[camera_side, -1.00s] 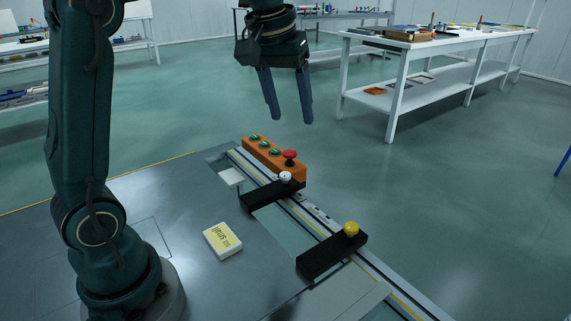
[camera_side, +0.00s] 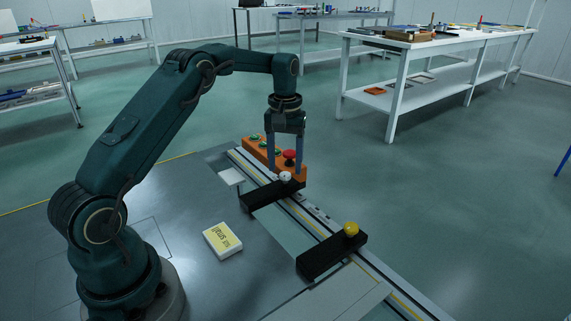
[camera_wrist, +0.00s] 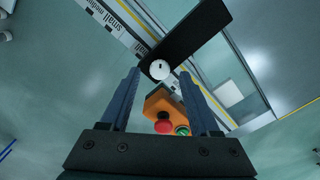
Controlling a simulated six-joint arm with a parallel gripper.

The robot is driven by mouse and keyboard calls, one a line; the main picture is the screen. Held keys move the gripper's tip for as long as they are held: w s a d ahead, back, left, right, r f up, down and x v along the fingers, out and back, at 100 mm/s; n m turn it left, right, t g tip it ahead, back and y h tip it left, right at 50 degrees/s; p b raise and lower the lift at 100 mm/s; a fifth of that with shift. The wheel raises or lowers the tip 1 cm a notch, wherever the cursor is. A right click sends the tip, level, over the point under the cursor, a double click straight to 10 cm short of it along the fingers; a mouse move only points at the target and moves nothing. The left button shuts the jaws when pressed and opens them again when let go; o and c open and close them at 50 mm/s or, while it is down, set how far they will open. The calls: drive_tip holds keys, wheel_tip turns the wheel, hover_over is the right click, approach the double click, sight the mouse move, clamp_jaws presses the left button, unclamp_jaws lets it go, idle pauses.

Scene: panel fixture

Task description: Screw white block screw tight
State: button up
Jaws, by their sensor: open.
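The white block screw (camera_side: 285,177) is a round white knob on one end of a black block (camera_side: 262,196), across the rail. In the wrist view the white knob (camera_wrist: 160,69) shows a dark slot and lies between the fingertips, with a gap on each side. My gripper (camera_side: 285,171) points down at the knob, open and empty; in the wrist view its two blue fingers (camera_wrist: 160,75) stand apart. I cannot tell whether the tips are level with the knob or just above it.
An orange button box (camera_side: 262,152) with a red button (camera_side: 289,157) and green buttons stands close behind the fingers. A second black block (camera_side: 322,261) with a yellow knob (camera_side: 351,229) sits further along the rail (camera_side: 330,226). A white and yellow box (camera_side: 222,241) lies on the table.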

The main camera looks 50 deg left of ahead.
drive_tip(key=shift+f, duration=0.8)
clamp_jaws()
drive_tip(key=shift+m, duration=0.3)
drive_tip(key=m, duration=0.3)
drive_tip(key=shift+m, duration=2)
drive_tip(key=shift+w, duration=0.1)
